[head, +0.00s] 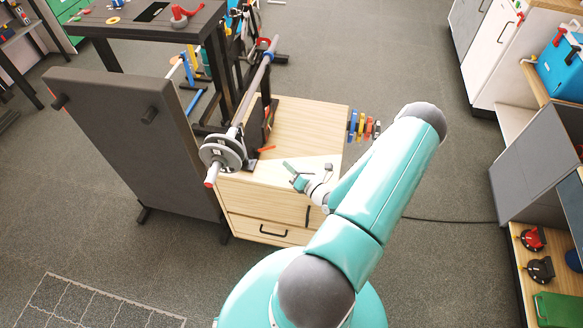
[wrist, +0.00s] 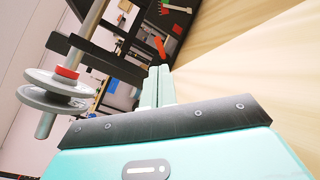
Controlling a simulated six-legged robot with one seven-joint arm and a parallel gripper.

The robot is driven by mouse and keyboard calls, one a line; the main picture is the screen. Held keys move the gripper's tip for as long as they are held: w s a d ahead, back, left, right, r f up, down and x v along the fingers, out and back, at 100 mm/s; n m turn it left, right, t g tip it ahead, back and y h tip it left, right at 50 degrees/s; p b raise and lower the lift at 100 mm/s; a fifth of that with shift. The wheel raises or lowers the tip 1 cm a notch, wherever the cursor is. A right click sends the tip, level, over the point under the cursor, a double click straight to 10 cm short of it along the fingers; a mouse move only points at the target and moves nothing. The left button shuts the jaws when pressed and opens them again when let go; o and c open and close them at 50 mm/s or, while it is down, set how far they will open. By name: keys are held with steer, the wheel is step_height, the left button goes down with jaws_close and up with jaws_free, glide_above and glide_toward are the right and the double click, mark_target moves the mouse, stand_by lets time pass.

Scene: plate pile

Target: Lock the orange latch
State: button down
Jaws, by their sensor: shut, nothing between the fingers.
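In the wrist view the orange latch (wrist: 159,46) is a short slanted bar just beyond my fingertips, against the dark rack. My gripper (head: 286,165) is over the cabinet top, to the right of and nearer than the latch. In the wrist view my gripper (wrist: 160,69) has its two pale fingers pressed together with nothing between them. A small gap shows between fingertips and latch; contact cannot be told for certain.
A barbell with grey plates (head: 222,155) lies across the rack left of the latch; the plates (wrist: 55,88) also show at left in the wrist view. A dark padded board (head: 125,140) stands further left. The wooden cabinet top (head: 300,115) is mostly clear.

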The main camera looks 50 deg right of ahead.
mark_target(266, 149)
steer(key=w, duration=0.4)
steer(key=w+d, duration=0.1)
steer(key=w, duration=0.1)
steer(key=shift+w+f, duration=0.2)
steer(key=shift+w, duration=0.1)
steer(key=shift+r, duration=0.15)
